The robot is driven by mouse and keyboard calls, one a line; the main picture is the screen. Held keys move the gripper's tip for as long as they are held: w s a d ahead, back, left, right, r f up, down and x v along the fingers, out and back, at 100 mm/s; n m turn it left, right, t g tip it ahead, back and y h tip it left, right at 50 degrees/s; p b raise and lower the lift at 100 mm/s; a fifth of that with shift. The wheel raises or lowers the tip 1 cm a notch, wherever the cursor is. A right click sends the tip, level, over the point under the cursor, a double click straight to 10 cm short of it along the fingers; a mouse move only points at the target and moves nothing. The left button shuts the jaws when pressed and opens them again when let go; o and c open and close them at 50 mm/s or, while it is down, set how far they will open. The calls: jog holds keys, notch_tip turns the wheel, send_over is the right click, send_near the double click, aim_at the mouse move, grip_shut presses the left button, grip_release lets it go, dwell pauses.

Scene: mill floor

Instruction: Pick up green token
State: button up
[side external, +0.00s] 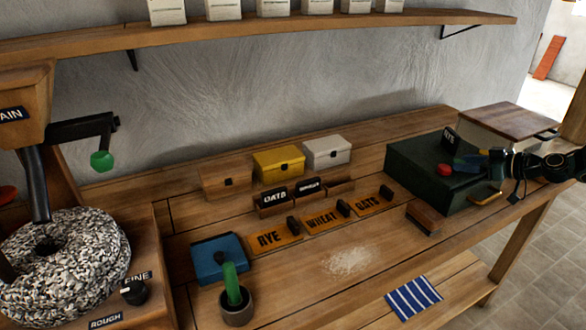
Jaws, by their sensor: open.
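Several small coloured tokens lie on the lid of the dark green box (412,160) at the right of the bench. I make out a red token (445,170) and a blue token (460,164). A small green patch (484,152) at the tips of my gripper looks like the green token, but it is small and partly hidden. My gripper (487,161) comes in from the right, low over the box's right part. It is open. I cannot tell whether its fingers stand around the green patch or beside it.
A black RYE sign (449,138) stands behind the tokens. A wooden-lidded bin (510,122) is beyond the box. The bench's front middle is mostly clear.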

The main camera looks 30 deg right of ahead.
jog(key=c, duration=0.7)
jog(key=shift+r, duration=0.1)
notch_tip(320, 180, up, 20)
jog(key=shift+f, duration=0.1)
dwell(0.7)
dwell(0.4)
